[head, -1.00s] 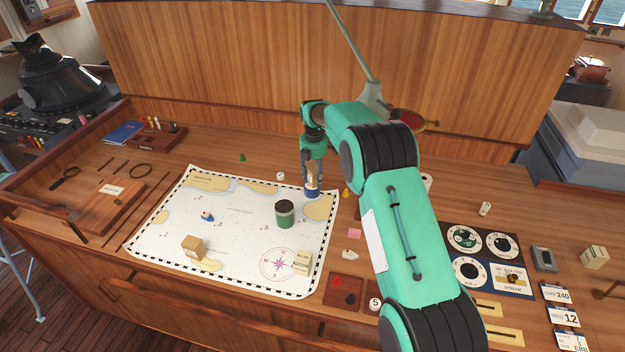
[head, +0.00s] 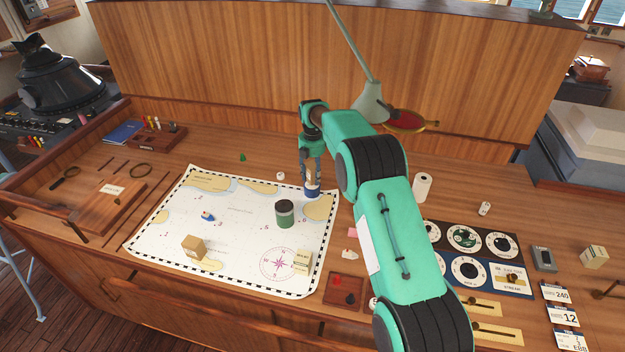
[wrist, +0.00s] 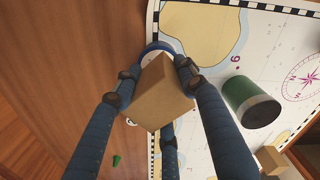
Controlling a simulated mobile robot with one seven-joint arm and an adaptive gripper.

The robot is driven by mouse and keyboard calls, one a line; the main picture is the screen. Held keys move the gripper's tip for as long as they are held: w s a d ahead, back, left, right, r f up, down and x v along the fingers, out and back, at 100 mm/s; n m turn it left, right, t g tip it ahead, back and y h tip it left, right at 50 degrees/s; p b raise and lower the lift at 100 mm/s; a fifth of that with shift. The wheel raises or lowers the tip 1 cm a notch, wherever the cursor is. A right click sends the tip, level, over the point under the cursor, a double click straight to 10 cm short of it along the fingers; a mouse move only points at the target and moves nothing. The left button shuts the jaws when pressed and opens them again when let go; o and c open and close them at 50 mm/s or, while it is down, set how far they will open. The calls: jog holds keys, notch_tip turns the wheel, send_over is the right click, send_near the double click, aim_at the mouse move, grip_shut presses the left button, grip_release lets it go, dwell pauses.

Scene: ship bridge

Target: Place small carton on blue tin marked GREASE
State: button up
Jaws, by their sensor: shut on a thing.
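My gripper (head: 311,173) is shut on a small tan carton (wrist: 157,92), with its fingers on both sides of it in the wrist view. The blue tin (head: 312,192) stands near the top right corner of the chart, directly below the gripper in the head view. In the wrist view the carton hides most of the tin; part of a round pale and blue rim (wrist: 152,48) shows behind it. The carton is over the tin; I cannot tell whether they touch. The word on the tin is not readable.
A green tin with a dark top (head: 285,213) stands on the chart (head: 240,235), near the blue tin. A cardboard box (head: 193,248) and a pale carton (head: 302,262) are also on the chart. A lamp (head: 371,103) hangs behind my arm.

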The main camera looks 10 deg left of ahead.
aim_at(312, 166)
jog(key=shift+f, duration=1.15)
jog(key=shift+f, duration=0.15)
jog(key=o, duration=1.2)
notch_tip(312, 166, up, 12)
jog(key=shift+r, duration=0.15)
